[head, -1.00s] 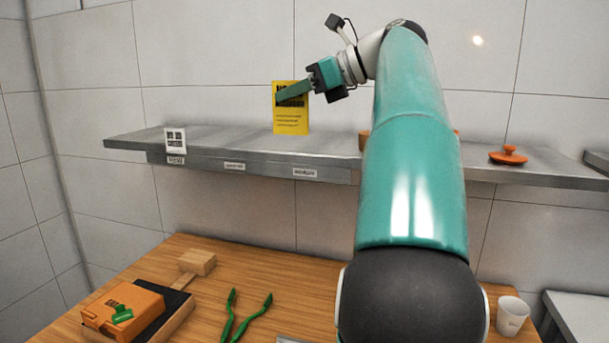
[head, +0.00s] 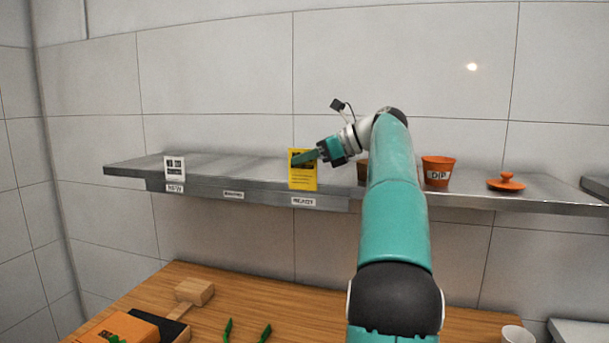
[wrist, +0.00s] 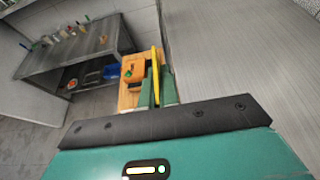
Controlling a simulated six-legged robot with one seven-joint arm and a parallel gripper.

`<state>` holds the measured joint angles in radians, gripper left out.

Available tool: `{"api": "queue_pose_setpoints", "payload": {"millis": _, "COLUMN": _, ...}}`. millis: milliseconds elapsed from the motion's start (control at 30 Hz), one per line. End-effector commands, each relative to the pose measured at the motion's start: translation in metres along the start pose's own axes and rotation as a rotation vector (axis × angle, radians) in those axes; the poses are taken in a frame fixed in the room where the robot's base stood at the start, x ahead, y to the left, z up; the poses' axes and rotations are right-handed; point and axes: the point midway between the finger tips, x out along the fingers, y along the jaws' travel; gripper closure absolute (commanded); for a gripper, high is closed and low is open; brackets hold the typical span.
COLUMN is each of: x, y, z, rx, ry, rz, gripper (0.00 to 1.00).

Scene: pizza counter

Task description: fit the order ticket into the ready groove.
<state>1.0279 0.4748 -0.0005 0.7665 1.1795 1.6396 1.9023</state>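The yellow order ticket (head: 303,176) is upright in the head view, with its lower edge at the shelf's front lip, just above the rightmost label (head: 303,201). I cannot tell whether it sits in a groove, and the groove itself is hidden. My gripper (head: 304,157) is shut on the ticket's upper part, reaching in from the right. In the wrist view the ticket (wrist: 156,68) shows edge-on between my two green fingers. The label lettering is too blurred to read surely.
A white card (head: 175,168) stands at the left of the metal shelf (head: 235,170). An orange pot (head: 437,171) and an orange lid (head: 506,182) are on the right. Below, the wooden counter holds an orange box (head: 118,327), green tongs (head: 246,331) and a white cup (head: 517,334).

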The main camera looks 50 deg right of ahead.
Motion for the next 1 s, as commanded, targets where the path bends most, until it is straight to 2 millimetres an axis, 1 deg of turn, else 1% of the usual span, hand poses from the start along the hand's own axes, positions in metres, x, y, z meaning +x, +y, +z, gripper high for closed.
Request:
{"api": "queue_pose_setpoints", "payload": {"millis": 167, "x": 0.007, "y": -0.010, "z": -0.013, "rx": 0.001, "ry": 0.000, "rz": 0.000, "gripper": 1.00}}
{"api": "queue_pose_setpoints", "payload": {"millis": 300, "x": 0.013, "y": -0.009, "z": -0.029, "rx": 0.002, "ry": 0.000, "rz": 0.000, "gripper": 1.00}}
{"api": "queue_pose_setpoints", "payload": {"millis": 367, "x": 0.015, "y": -0.009, "z": -0.034, "rx": 0.001, "ry": 0.000, "rz": -0.001, "gripper": 1.00}}
{"api": "queue_pose_setpoints", "payload": {"millis": 600, "x": 0.017, "y": -0.009, "z": -0.038, "rx": -0.001, "ry": 0.000, "rz": -0.001, "gripper": 1.00}}
{"api": "queue_pose_setpoints", "payload": {"millis": 667, "x": 0.017, "y": -0.009, "z": -0.038, "rx": -0.001, "ry": 0.001, "rz": -0.001, "gripper": 0.90}}
{"api": "queue_pose_setpoints", "payload": {"millis": 733, "x": 0.017, "y": -0.009, "z": -0.038, "rx": 0.000, "ry": 0.000, "rz": -0.001, "gripper": 0.76}}
{"api": "queue_pose_setpoints", "payload": {"millis": 1000, "x": 0.016, "y": -0.009, "z": -0.038, "rx": -0.001, "ry": 0.000, "rz": -0.001, "gripper": 0.76}}
